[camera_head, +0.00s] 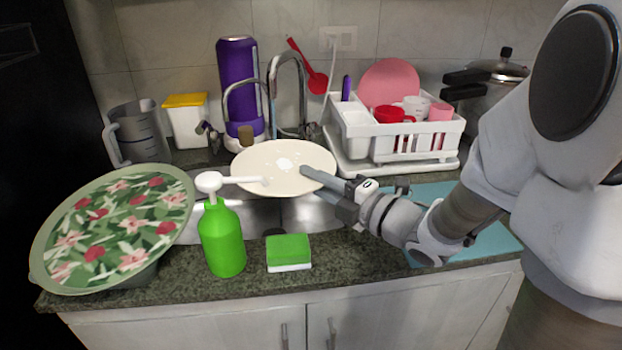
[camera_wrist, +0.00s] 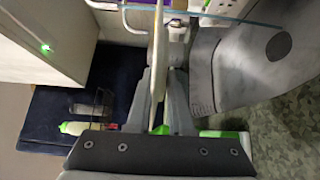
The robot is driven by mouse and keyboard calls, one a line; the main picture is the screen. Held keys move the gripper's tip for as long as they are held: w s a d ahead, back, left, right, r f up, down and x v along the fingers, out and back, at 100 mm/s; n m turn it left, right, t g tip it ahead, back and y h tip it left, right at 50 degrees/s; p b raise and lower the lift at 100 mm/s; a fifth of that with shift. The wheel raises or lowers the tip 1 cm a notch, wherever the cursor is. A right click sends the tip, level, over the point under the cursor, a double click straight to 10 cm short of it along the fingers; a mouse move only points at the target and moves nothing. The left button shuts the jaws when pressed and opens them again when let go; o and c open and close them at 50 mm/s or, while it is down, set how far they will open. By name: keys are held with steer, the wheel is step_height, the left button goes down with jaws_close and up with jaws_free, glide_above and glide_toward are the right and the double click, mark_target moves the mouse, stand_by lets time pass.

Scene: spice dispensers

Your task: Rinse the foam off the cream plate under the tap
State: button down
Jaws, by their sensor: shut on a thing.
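The cream plate (camera_head: 262,180) is held over the sink (camera_head: 300,213), tilted with its face toward the head camera. A white foam patch (camera_head: 286,165) lies near its middle, with small white specks around it. My gripper (camera_head: 322,180) is shut on the plate's right rim. In the wrist view the plate (camera_wrist: 157,70) shows nearly edge-on between the fingers of my gripper (camera_wrist: 158,100). The chrome tap (camera_head: 288,85) arches up behind the plate; its lower part is partly hidden. I cannot tell whether water runs.
A green pump bottle (camera_head: 222,240) and a green-and-white sponge (camera_head: 288,250) stand on the front counter. A floral tray (camera_head: 120,225) is at left. A white dish rack (camera_head: 385,150) with a pink plate (camera_head: 390,80) stands behind right. A purple bottle (camera_head: 238,75) stands behind the sink.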

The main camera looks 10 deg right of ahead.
mark_target(296, 157)
steer(key=w, duration=0.2)
steer(key=w+f, duration=0.1)
steer(key=w, duration=0.2)
steer(key=w+a, duration=0.1)
steer(key=w, duration=0.2)
steer(key=shift+w+f+p, duration=0.15)
steer(key=shift+f+p, duration=0.15)
steer(key=shift+p, duration=0.05)
steer(key=shift+w+a+f+b, duration=0.1)
steer(key=shift+w+f+b, duration=0.1)
steer(key=shift+w, duration=0.2)
steer(key=shift+w+a+f+b, duration=0.1)
steer(key=shift+w+f, duration=0.05)
steer(key=shift+w, duration=0.25)
steer(key=shift+w+a+f+b, duration=0.1)
steer(key=shift+w+b, duration=0.3)
steer(key=shift+w, duration=0.4)
steer(key=shift+w+a+f+b, duration=0.1)
steer(key=shift+w+b, duration=0.3)
steer(key=shift+w, duration=0.4)
steer(key=shift+s, duration=0.1)
steer(key=s+d+b, duration=0.1)
steer(key=s+b, duration=0.1)
steer(key=s, duration=0.5)
steer(key=shift+s, duration=0.4)
steer(key=shift+r, duration=0.1)
